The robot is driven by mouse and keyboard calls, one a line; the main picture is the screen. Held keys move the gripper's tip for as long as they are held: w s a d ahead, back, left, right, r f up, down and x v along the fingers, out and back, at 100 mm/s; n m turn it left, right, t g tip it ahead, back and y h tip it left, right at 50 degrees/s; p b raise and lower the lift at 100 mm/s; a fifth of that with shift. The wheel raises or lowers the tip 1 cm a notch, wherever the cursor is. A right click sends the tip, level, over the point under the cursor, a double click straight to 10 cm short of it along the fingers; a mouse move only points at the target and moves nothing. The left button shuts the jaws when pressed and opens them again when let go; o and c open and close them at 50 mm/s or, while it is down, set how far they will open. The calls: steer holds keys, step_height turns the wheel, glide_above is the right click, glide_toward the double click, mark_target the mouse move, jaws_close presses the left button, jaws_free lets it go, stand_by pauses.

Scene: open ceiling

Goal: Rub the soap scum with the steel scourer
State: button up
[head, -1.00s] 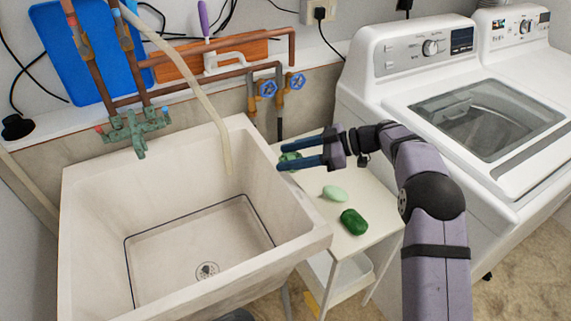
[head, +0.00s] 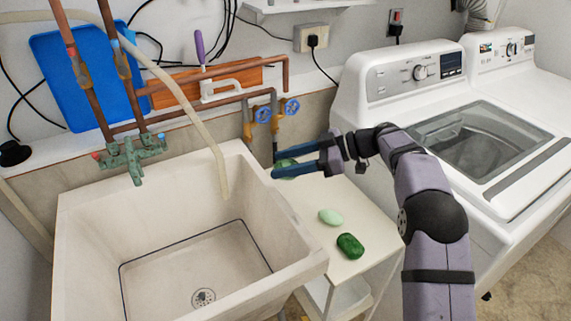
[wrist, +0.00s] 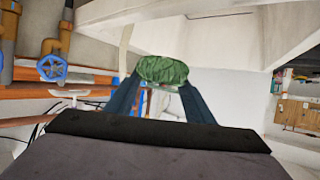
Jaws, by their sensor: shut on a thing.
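My gripper (head: 279,172) is shut on a green, crinkled pad (head: 285,169), held above the back of a white side stand, just right of the sink's rim. In the wrist view the pad (wrist: 162,70) sits between my two dark blue fingers. I cannot tell whether it is steel. The white sink (head: 93,235) stands at left. A thin dark line (head: 183,238) runs around its basin floor; I cannot tell whether it is soap scum.
A pale green oval bar (head: 330,217) and a dark green block (head: 350,246) lie on the stand (head: 322,191). A beige hose (head: 214,150) hangs into the sink. Valves and pipes (head: 262,115) are behind. A washing machine (head: 362,125) stands right. The basin is clear.

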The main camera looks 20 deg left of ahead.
steer(key=shift+d+r, duration=0.1)
stand_by(0.3)
steer(key=shift+w+r, duration=0.1)
steer(key=shift+r, duration=0.25)
steer(key=r, duration=0.4)
steer(key=shift+d+r, duration=0.1)
steer(key=shift+d, duration=0.25)
steer(key=s+r, duration=0.1)
steer(key=s+d+r, duration=0.1)
steer(key=shift+s+d+p, duration=0.1)
steer(key=shift+s+p, duration=0.25)
steer(key=shift+p, duration=0.05)
steer(key=s+d+f, duration=0.1)
steer(key=s+f, duration=0.5)
steer(key=f, duration=0.1)
steer(key=shift+s+d, duration=0.15)
steer(key=shift+s, duration=0.25)
steer(key=shift+f, duration=0.15)
